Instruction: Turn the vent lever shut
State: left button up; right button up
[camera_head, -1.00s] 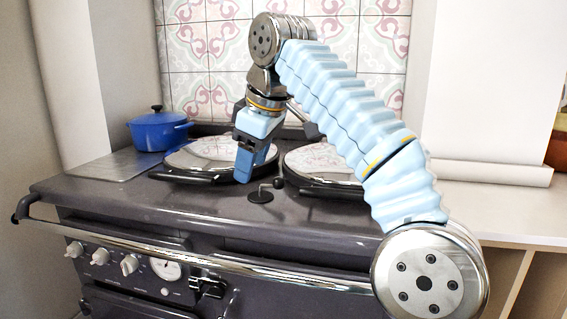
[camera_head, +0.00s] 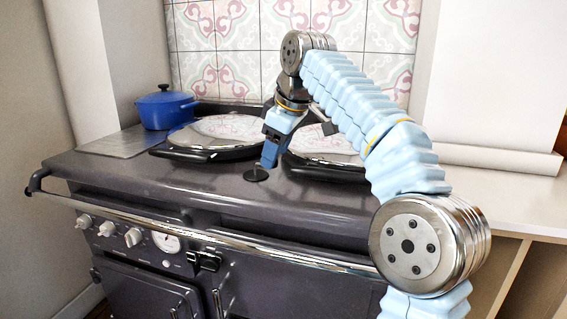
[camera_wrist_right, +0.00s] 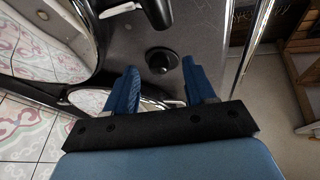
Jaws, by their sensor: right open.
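The vent lever's round black base (camera_head: 256,174) sits on the dark stove top, in front of the gap between the two round lids. Its arm and knob are hidden behind my right gripper (camera_head: 269,160) in the head view. In the right wrist view the lever (camera_wrist_right: 163,60) is a black disc with a dark knob, ahead of and between the two blue fingers of my right gripper (camera_wrist_right: 160,80). The gripper is open with nothing held. I cannot tell whether a finger touches the lever. My left gripper is not in view.
Two shiny round lids (camera_head: 222,127) lie on the stove behind the lever. A blue pot (camera_head: 166,107) stands at the back left. A metal rail (camera_head: 215,239) runs along the stove's front, above several knobs. The stove top's front left is clear.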

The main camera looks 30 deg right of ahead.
jog(key=shift+x, duration=1.1)
jog(key=shift+c, duration=0.3)
grip_shut()
